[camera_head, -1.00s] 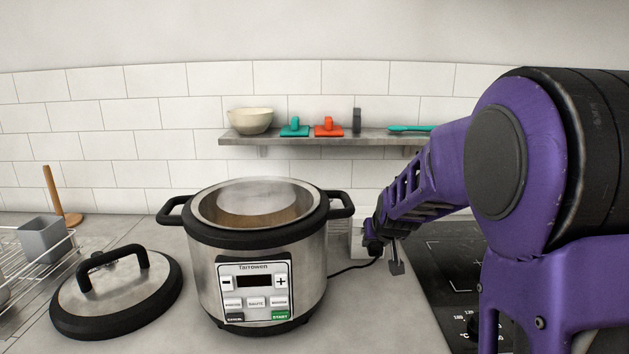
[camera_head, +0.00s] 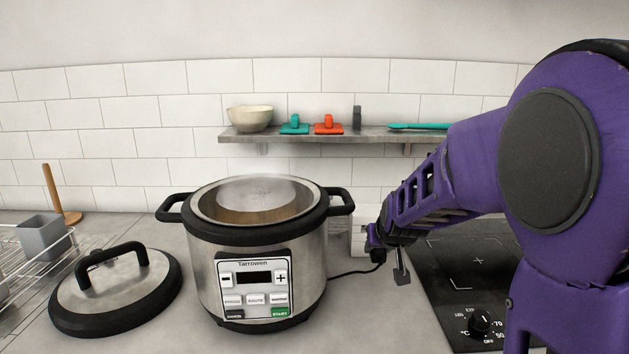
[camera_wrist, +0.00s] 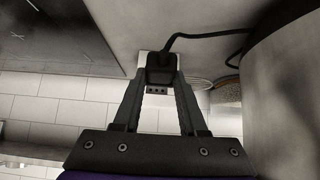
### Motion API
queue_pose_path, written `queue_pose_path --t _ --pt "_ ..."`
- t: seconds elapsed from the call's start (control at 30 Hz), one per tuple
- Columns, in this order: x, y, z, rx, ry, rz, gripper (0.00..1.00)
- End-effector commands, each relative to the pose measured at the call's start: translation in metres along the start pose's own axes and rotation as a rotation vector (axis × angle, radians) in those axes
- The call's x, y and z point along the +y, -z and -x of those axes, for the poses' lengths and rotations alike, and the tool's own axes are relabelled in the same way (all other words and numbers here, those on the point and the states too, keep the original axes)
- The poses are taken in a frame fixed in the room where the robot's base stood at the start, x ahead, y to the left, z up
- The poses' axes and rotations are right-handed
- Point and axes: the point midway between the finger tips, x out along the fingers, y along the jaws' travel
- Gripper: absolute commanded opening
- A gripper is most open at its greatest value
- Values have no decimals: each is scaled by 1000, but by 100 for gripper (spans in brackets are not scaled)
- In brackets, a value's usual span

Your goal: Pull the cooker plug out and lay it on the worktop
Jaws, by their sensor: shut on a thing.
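The black cooker plug (camera_wrist: 160,68) is between my fingertips in the wrist view, and my gripper (camera_wrist: 160,80) is shut on it. In the head view my gripper (camera_head: 378,243) is right of the cooker, low over the worktop (camera_head: 380,320), with the plug (camera_head: 378,256) at its tip. A black cord runs from the plug to the steel cooker (camera_head: 212,275). A white outlet box (camera_head: 358,242) stands by the wall behind, partly hidden. A dark strip with small dots shows beside the plug in the wrist view. I cannot tell whether the pins are clear of the outlet.
The cooker lid (camera_head: 118,290) lies on the worktop at left, near a wire rack (camera_head: 38,262). A black hob (camera_head: 455,290) is right of the plug. A wall shelf (camera_head: 290,138) hangs above. Bare worktop lies in front of the plug, between cooker and hob.

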Motion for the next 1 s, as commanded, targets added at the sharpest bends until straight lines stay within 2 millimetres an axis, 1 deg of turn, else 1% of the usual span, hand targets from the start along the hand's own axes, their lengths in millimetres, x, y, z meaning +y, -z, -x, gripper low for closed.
queue_pose_path --t 0.13,0.37,0.47,0.57,0.67,0.8,1.0 --pt "0 -5 5 0 0 0 0" --pt "0 -5 5 0 0 0 0" --pt "0 -5 9 -13 1 0 0" --pt "0 -7 18 -54 2 0 0" --pt "-1 -14 31 -123 4 0 0" --pt "-1 -28 51 -234 4 0 0" --pt "0 -46 72 -354 2 0 0"
